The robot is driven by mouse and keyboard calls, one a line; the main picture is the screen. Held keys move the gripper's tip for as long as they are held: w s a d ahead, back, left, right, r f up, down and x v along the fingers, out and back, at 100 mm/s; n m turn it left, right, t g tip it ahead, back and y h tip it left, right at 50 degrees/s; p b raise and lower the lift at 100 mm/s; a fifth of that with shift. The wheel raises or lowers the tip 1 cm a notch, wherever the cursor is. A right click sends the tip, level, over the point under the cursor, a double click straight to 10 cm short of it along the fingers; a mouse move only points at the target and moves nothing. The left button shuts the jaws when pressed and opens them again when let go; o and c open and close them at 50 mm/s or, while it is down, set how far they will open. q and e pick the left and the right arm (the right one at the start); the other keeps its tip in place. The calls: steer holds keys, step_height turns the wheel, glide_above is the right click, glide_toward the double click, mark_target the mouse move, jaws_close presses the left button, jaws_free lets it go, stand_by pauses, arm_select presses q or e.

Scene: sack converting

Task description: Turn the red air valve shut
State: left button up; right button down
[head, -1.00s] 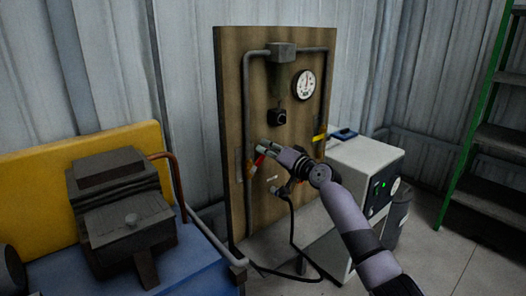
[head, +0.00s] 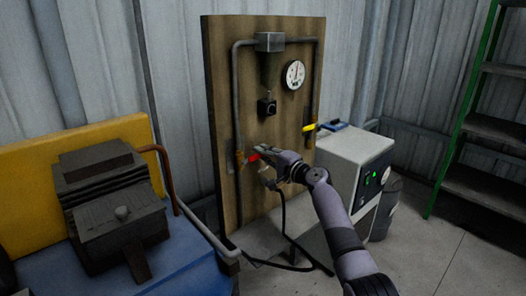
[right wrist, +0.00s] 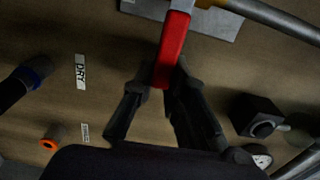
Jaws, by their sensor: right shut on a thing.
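The red air valve's handle (head: 254,157) sticks out to the right from a brass-coloured valve body (head: 240,158) on the left pipe of a wooden board. My right gripper (head: 260,155) is at this handle, its fingers hiding part of it. In the right wrist view the red handle (right wrist: 173,42) runs down between the fingertips of my right gripper (right wrist: 165,80), which is shut on its end. A grey plate (right wrist: 218,22) lies behind the handle there. My left gripper is not in view.
The wooden board (head: 222,100) carries pipes, a gauge (head: 293,74) and a yellow handle (head: 309,127). A white cabinet (head: 343,155) stands at right. A dark hose (head: 284,218) hangs below my right gripper. A blue bench with a dark machine (head: 112,200) is at left.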

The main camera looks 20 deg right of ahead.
steer(key=shift+f, duration=0.25)
stand_by(0.3)
steer(key=c, duration=1.6)
jaws_free()
steer(key=shift+o, duration=0.2)
steer(key=v, duration=1.2)
